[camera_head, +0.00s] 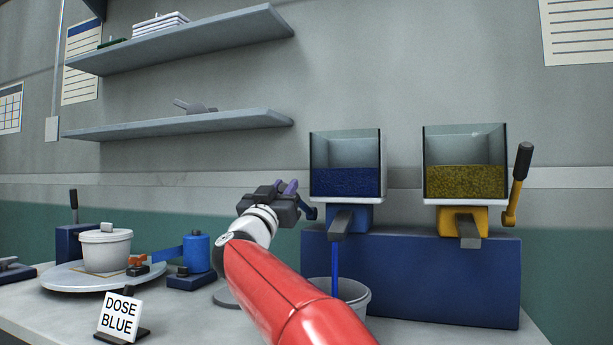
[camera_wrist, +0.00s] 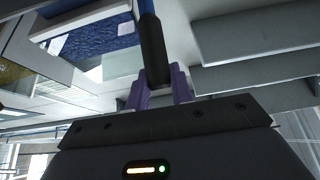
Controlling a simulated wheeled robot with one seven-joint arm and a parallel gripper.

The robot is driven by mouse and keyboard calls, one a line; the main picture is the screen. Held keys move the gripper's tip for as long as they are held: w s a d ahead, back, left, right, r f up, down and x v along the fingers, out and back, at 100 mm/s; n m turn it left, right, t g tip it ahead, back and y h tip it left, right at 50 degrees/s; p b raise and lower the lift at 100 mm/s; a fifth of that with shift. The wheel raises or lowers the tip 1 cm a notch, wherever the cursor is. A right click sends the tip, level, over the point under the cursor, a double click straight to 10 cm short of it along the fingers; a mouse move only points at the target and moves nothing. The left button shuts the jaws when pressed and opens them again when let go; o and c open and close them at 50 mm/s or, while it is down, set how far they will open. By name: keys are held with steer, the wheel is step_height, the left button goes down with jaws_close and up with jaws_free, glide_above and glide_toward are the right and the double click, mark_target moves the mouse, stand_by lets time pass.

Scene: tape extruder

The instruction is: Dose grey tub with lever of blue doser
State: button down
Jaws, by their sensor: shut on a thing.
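The blue doser (camera_head: 345,185) is a clear hopper holding blue granules above a blue spout body. Its lever (camera_head: 309,212) comes off the left side; the dark handle (camera_wrist: 153,60) sits between my gripper's purple fingers in the wrist view. My gripper (camera_head: 287,187) is shut on this handle, left of the hopper. A blue stream (camera_head: 335,262) runs down from under the spout into the grey tub (camera_head: 357,292). The tub stands below the spout, partly hidden by my red arm, so its fill level cannot be seen.
A yellow doser (camera_head: 465,172) with its lever upright stands to the right on the blue block (camera_head: 440,275). A pale tub (camera_head: 107,250) sits on a round plate at left, near a "DOSE BLUE" sign (camera_head: 120,315). Shelves (camera_head: 180,125) hang above.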

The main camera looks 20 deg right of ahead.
steer(key=shift+w+d+r+p, duration=0.2)
steer(key=shift+w+r+p, duration=0.1)
steer(key=shift+r+p, duration=0.5)
steer(key=shift+w+d+r+p, duration=0.25)
steer(key=shift+r+p, duration=0.4)
steer(key=shift+p, duration=0.2)
steer(key=shift+w+d+r+p, duration=0.2)
steer(key=shift+w+r+p, duration=0.1)
steer(key=shift+r+p, duration=0.5)
steer(key=shift+f, duration=0.1)
steer(key=shift+w+d+r+p, duration=0.2)
steer(key=shift+w+d+r, duration=0.2)
steer(key=shift+w+r, duration=0.25)
steer(key=shift+w+d+r+p, duration=0.15)
steer(key=shift+w+d+r, duration=0.25)
steer(key=shift+r, duration=0.3)
steer(key=shift+s+a+f+b, duration=0.4)
steer(key=shift+s+f+b, duration=0.1)
steer(key=shift+f+b, duration=0.3)
steer(key=shift+s+a+f+b, duration=0.45)
steer(key=shift+f+b, duration=0.2)
steer(key=shift+f, duration=0.3)
steer(key=shift+s+a+f+b, duration=0.35)
steer(key=shift+s+f+b, duration=0.15)
steer(key=shift+f+b, duration=0.3)
steer(key=shift+f, duration=0.1)
